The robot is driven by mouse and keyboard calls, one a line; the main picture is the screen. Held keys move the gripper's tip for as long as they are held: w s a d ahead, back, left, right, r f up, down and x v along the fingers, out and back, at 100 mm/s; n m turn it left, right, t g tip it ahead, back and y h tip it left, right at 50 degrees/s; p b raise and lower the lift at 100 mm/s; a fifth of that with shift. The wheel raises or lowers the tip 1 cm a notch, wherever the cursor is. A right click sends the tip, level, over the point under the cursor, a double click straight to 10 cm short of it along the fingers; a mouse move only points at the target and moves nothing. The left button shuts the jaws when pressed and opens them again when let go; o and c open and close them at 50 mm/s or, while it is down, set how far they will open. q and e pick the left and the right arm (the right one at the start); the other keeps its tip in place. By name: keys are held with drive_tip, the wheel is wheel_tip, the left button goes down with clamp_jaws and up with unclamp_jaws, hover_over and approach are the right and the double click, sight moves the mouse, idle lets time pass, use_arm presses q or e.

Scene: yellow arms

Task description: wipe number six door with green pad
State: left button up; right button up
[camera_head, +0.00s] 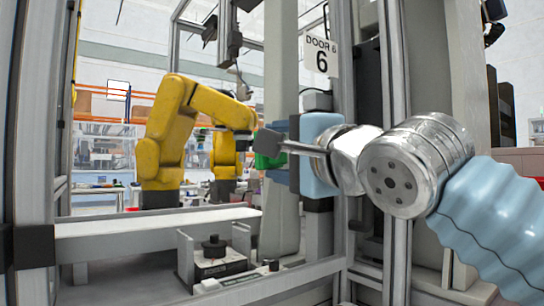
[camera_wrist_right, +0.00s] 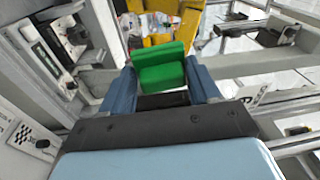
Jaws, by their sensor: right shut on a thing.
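The door six sign (camera_head: 320,56), reading "DOOR 6", is on the upper part of the grey frame in the head view. My right gripper (camera_wrist_right: 160,80) is shut on the green pad (camera_wrist_right: 161,68), which sits between its two blue fingers in the wrist view. In the head view the pad (camera_head: 268,161) is mostly hidden by the gripper and shows as a small green patch in front of the pale upright panel (camera_head: 281,60). I cannot tell whether the pad touches the door. My left gripper is not in view.
A yellow robot arm (camera_head: 165,150) stands behind the frame. A grey ledge (camera_head: 150,232) and a small box with a black knob (camera_head: 213,262) are at the lower left. Metal uprights (camera_head: 395,130) stand close to my right arm.

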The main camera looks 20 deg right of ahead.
drive_tip(key=v, duration=0.3)
drive_tip(key=shift+d+r+b, duration=0.15)
drive_tip(key=shift+r+b, duration=0.05)
drive_tip(key=shift+b, duration=0.2)
